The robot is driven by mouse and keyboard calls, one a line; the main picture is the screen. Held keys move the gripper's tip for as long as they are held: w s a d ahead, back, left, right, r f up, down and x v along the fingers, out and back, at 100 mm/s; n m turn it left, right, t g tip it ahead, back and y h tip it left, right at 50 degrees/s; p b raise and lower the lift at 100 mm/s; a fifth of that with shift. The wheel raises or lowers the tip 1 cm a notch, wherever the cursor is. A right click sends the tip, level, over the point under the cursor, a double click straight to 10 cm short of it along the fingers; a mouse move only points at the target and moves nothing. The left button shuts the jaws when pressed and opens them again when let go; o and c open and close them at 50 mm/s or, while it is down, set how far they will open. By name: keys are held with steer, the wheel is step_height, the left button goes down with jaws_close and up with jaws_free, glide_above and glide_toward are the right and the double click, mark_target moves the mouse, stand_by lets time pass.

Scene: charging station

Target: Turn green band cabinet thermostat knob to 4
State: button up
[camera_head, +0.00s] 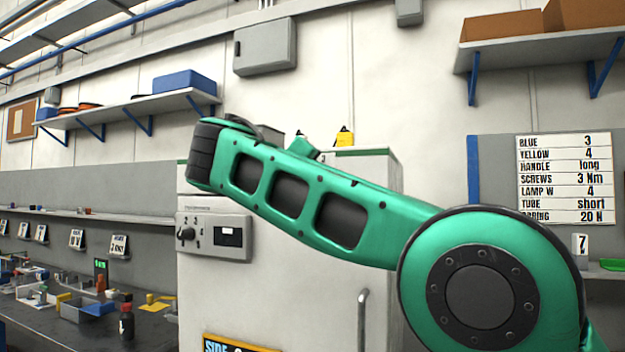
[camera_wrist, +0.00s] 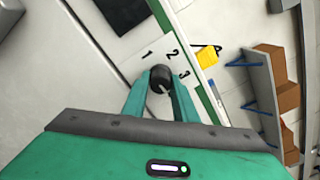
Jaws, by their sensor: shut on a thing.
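The white cabinet (camera_head: 290,290) stands in front of me with a green band along its top edge; the band also shows in the wrist view (camera_wrist: 204,80). My gripper (camera_wrist: 161,84) is shut on a dark round knob (camera_wrist: 160,73), one finger on each side. The numbers 1, 2 and 3 are printed around this knob. A short light mark on it points toward the lower right; no 4 shows there, and the right finger covers part of that area.
A grey box (camera_head: 228,237) with another dark knob (camera_head: 186,233), numbers 2, 3 and 4 and a small display is on the cabinet front. A vertical handle (camera_head: 362,318) is lower right. A sign board (camera_head: 567,178) hangs at right. A cluttered bench (camera_head: 150,325) is at left.

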steer(key=shift+a+f+m, duration=0.15)
steer(key=shift+f+m, duration=0.1)
steer(key=shift+m, duration=0.25)
steer(key=o, duration=1)
steer(key=shift+w, duration=0.1)
steer(key=shift+o, duration=0.2)
steer(key=shift+r, duration=0.1)
steer(key=v, duration=1)
steer(key=shift+s, duration=0.35)
